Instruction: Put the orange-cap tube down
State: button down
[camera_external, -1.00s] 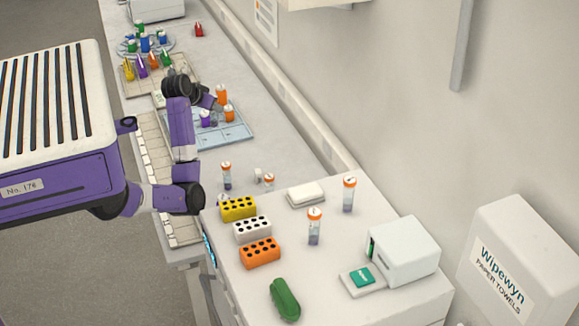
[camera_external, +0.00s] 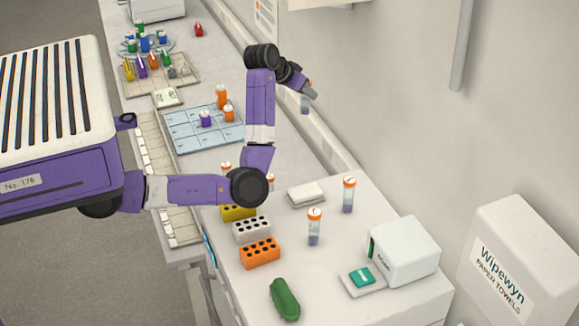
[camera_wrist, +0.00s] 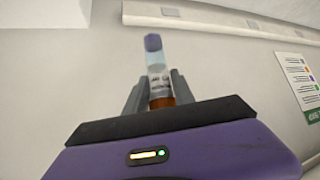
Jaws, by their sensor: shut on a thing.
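My gripper (camera_external: 309,91) is shut on the orange-cap tube (camera_wrist: 156,68). In the wrist view the fingers (camera_wrist: 158,90) pinch it at its orange cap, and its clear body with a purple end points away from my palm. In the external view the held tube (camera_external: 305,104) hangs roughly upright, in the air near the wall at the back of the bench. Other orange-cap tubes stand on the near bench, one at the right (camera_external: 348,195) and one in the middle (camera_external: 314,228). Two more by the racks are partly hidden behind my arm.
A yellow rack (camera_external: 236,213), a white rack (camera_external: 251,230) and an orange rack (camera_external: 260,253) stand at the near bench's left. A blue tray (camera_external: 185,143) holds several bottles. A white device (camera_external: 404,250) stands at right. Bench right of the blue tray looks clear.

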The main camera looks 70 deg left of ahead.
jog(key=s+d+r+m+h+b, duration=0.1)
jog(key=s+d+r, duration=0.1)
jog(key=d, duration=1.8)
jog(key=s+d+r+m+b, duration=0.1)
jog(key=d+r, duration=0.2)
jog(key=d, duration=1.6)
notch_tip(320, 180, down, 20)
jog(key=p, duration=0.3)
jog(key=shift+s+d+r+p, duration=0.1)
jog(key=shift+s+p, duration=0.05)
jog(key=shift+p, duration=0.15)
jog(key=c, duration=1.1)
grip_release()
jog(key=shift+o, duration=0.2)
